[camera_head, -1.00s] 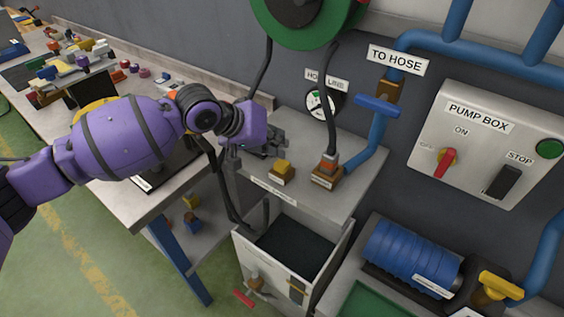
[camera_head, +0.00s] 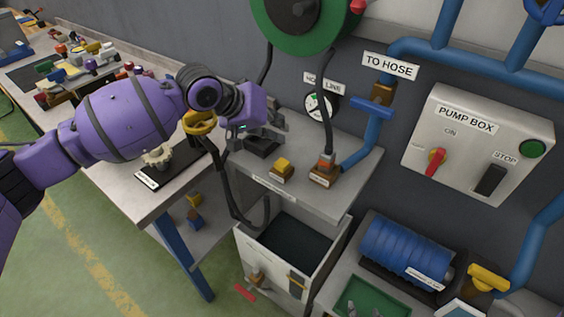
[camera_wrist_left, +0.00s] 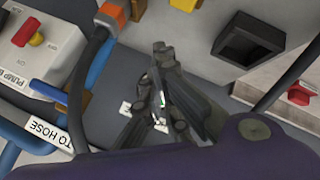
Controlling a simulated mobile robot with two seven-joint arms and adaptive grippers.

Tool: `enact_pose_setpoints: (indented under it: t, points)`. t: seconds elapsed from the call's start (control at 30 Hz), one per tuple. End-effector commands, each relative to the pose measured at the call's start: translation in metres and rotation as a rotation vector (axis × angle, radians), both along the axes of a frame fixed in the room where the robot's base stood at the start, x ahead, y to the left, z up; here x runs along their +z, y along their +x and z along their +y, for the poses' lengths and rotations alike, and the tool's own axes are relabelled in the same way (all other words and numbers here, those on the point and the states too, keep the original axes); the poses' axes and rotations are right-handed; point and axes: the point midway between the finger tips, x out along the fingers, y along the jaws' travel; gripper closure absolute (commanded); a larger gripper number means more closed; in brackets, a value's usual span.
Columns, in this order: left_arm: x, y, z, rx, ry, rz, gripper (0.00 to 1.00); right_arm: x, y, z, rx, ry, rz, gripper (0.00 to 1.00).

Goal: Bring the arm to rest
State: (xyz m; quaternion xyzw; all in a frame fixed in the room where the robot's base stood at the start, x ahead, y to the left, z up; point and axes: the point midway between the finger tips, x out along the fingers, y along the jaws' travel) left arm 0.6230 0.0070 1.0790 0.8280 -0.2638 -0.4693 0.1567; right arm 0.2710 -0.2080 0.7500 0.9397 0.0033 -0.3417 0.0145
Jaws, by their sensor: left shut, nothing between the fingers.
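My left arm is purple and reaches in from the left in the head view. Its gripper (camera_head: 268,138) is above the back part of the small grey bench, left of the yellow-topped block (camera_head: 282,168). In the left wrist view the dark fingers (camera_wrist_left: 160,95) are together with nothing between them. The gripper appears apart from the hose and the blocks. My right gripper is out of view.
A black hose (camera_head: 326,100) hangs to an orange-collared fitting (camera_head: 326,170) on the bench. Below is an open grey bin (camera_head: 245,250). The pump box (camera_head: 475,140) and blue pipes are right. A cluttered table (camera_head: 130,195) lies under my arm.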

Motion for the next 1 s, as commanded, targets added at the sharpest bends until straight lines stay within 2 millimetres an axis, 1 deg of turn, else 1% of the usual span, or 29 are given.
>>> enact_pose_setpoints:
  t: [0.43, 0.47, 0.53, 0.57, 0.63, 0.7, 0.77, 0.8, 0.87, 1.0]
  points:
    - [-0.004, -0.001, 0.000, -0.002, 0.001, 0.005, 1.00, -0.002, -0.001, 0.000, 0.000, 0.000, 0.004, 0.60]
    - [-0.006, -0.003, -0.001, -0.005, 0.003, 0.006, 1.00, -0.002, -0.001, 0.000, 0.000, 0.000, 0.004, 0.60]
    - [-0.018, -0.011, -0.003, -0.020, 0.010, 0.009, 1.00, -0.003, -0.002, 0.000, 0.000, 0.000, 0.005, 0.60]
    - [-0.026, -0.018, -0.005, -0.031, 0.016, 0.012, 1.00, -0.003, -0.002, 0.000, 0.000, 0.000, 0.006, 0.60]
    - [-0.050, -0.037, -0.010, -0.063, 0.030, 0.016, 1.00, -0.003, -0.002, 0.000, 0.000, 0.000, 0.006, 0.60]
    - [-0.076, -0.062, -0.015, -0.099, 0.047, 0.016, 1.00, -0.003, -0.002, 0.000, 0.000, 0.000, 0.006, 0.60]
    - [-0.097, -0.083, -0.017, -0.125, 0.061, 0.012, 1.00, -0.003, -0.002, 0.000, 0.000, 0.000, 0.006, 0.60]
    - [-0.109, -0.096, -0.017, -0.139, 0.072, 0.007, 1.00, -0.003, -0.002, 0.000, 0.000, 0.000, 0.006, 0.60]
    - [-0.126, -0.116, -0.017, -0.155, 0.085, 0.001, 1.00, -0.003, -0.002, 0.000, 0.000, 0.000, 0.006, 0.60]
    - [-0.161, -0.163, -0.009, -0.165, 0.122, -0.011, 1.00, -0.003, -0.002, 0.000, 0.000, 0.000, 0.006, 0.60]
